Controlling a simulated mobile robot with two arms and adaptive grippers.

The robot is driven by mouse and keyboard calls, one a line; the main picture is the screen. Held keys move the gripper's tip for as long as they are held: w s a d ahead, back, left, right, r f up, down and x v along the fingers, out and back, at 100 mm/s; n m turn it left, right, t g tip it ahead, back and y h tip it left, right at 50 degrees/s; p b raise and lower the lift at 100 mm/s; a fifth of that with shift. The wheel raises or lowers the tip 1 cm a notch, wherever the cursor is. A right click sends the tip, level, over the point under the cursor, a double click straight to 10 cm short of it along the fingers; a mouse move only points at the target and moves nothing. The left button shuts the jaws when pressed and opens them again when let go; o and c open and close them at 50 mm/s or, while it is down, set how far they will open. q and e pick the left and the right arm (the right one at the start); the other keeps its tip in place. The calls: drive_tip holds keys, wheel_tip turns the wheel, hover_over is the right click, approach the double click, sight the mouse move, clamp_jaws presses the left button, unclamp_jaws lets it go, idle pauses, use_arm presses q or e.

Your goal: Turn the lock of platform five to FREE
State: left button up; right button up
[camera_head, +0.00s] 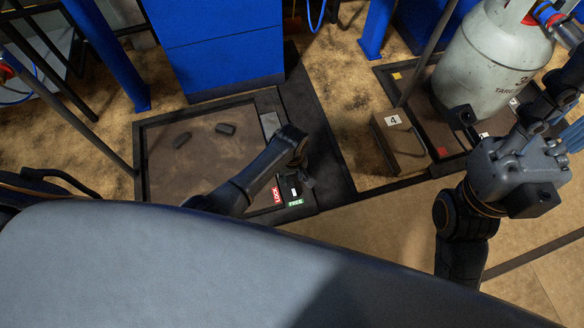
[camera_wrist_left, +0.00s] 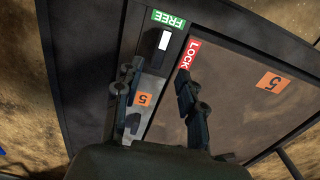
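Platform five (camera_head: 200,150) is a brown plate in a dark frame; its orange "5" labels show in the left wrist view (camera_wrist_left: 271,82). At its near right corner are a red LOCK label (camera_head: 277,195) and a green FREE label (camera_head: 295,203). The lock, a black piece with a white mark (camera_wrist_left: 164,41), lies beside the LOCK label and in line with the FREE label. My left gripper (camera_wrist_left: 157,92) is over this corner, its fingers apart with nothing seen between them; contact is not clear. My right gripper (camera_head: 540,135) is at the right near a grey cylinder; its fingers are unclear.
The grey gas cylinder (camera_head: 490,65) stands on the neighbouring platform at the right. A brown box marked 4 (camera_head: 400,141) is at that platform's left edge. Two small dark pieces lie on platform five. A blue cabinet (camera_head: 220,45) and blue posts stand behind.

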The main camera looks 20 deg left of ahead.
sight(292, 186)
use_arm(q)
drive_tip(key=shift+r, duration=2.65)
drive_tip(key=shift+w, duration=0.1)
